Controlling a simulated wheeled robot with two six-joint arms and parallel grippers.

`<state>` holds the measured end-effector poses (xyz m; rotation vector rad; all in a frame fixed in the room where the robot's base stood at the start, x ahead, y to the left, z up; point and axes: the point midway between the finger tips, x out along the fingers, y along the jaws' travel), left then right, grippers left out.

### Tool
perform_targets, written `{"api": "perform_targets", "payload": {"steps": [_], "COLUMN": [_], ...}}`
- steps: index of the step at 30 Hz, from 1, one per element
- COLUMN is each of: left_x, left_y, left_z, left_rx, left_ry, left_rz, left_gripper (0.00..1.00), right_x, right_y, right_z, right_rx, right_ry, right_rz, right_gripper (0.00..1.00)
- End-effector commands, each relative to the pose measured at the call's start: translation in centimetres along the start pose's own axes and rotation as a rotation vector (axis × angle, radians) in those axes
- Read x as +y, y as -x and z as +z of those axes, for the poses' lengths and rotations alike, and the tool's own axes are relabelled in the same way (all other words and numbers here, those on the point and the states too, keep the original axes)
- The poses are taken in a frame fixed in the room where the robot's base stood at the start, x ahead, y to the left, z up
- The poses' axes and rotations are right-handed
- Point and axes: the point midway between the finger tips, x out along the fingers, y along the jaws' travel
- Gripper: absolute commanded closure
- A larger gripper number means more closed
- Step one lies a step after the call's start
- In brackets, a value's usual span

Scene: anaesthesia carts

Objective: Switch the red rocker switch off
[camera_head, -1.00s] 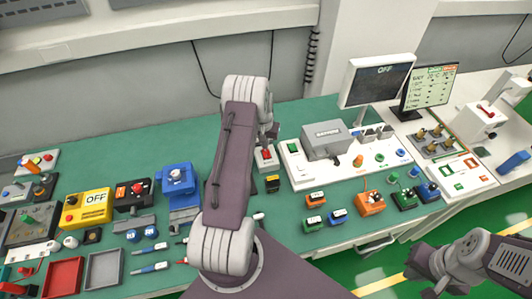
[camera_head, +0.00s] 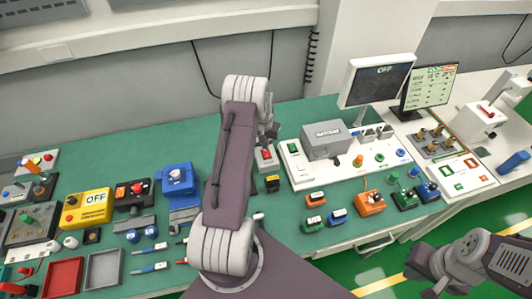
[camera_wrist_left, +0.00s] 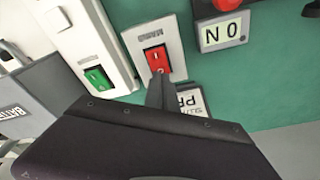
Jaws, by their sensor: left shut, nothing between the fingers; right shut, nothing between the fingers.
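The red rocker switch (camera_head: 266,154) sits on a small pale plate just left of the white panel. In the left wrist view the red rocker (camera_wrist_left: 155,58) is close up. My left gripper (camera_wrist_left: 160,76) is shut and empty. Its fingertips overlap the near edge of the rocker in that view; I cannot tell whether they touch it. In the head view my left gripper (camera_head: 268,136) is largely hidden by my arm. My right gripper (camera_head: 420,265) is at the lower right, away from the switch, its fingers hardly visible.
A green rocker switch (camera_wrist_left: 97,78) sits on the neighbouring white panel (camera_wrist_left: 75,35), beside a grey battery box (camera_head: 324,139). A small display with upside-down letters (camera_wrist_left: 223,33) lies on the other side of the red switch. A blue device (camera_head: 178,180) stands to the left.

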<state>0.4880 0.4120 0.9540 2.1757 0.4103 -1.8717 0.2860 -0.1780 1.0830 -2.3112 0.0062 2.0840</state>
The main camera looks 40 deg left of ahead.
Motion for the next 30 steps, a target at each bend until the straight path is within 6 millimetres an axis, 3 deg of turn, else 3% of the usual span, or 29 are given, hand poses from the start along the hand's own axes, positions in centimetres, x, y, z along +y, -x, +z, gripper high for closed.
{"api": "perform_targets", "payload": {"steps": [30], "left_x": [0.0], "left_y": [-1.4], "left_z": [0.2], "left_rx": [0.000], "left_ry": [0.000], "left_rz": [0.000], "left_gripper": [1.00], "right_x": [0.0], "right_y": [-1.0], "right_z": [0.1], "right_rx": [0.000], "right_ry": [0.000], "right_rz": [0.000], "right_gripper": [1.00]}}
